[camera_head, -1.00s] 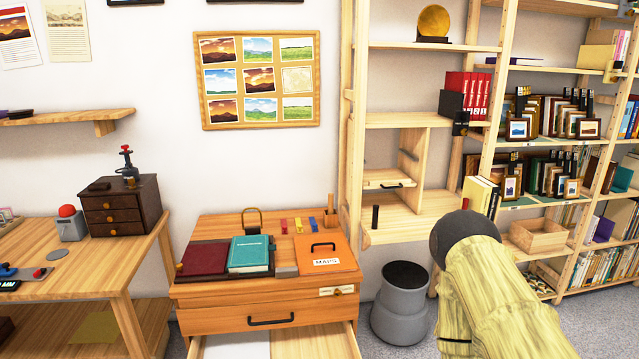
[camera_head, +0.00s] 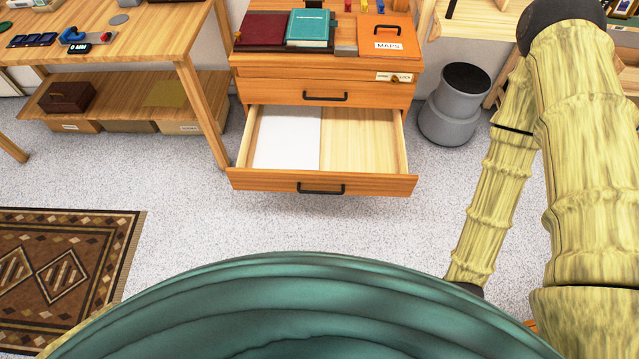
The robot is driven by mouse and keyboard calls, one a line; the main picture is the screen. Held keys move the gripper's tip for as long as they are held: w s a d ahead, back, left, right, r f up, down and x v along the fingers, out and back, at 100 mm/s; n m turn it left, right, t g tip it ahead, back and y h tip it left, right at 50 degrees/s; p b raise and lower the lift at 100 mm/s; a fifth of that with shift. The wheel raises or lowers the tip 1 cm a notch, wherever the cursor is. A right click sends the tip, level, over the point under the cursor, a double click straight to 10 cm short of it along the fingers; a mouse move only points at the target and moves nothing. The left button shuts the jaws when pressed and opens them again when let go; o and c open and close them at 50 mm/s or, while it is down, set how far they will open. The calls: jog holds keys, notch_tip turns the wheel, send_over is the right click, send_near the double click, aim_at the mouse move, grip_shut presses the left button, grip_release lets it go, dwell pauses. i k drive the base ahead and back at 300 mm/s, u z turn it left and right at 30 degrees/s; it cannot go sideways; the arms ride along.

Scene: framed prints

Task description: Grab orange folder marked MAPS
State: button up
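The orange folder marked MAPS (camera_head: 381,37) lies flat on top of the wooden drawer cabinet (camera_head: 290,64), at its right side. It has a dark handle at its upper part and a white label at its front edge. My arm shows at the right of the view, well to the right of the folder. My gripper is not in view.
A teal book (camera_head: 309,30) and a dark red book (camera_head: 263,31) lie left of the folder. The lower drawer (camera_head: 362,138) is open, with white paper (camera_head: 287,136) inside. A grey stool (camera_head: 455,104) stands right of the cabinet. A patterned rug (camera_head: 60,255) lies at left.

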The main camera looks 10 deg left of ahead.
aim_at(378, 37)
jog(key=u, duration=0.4)
jog(key=i, duration=1.15)
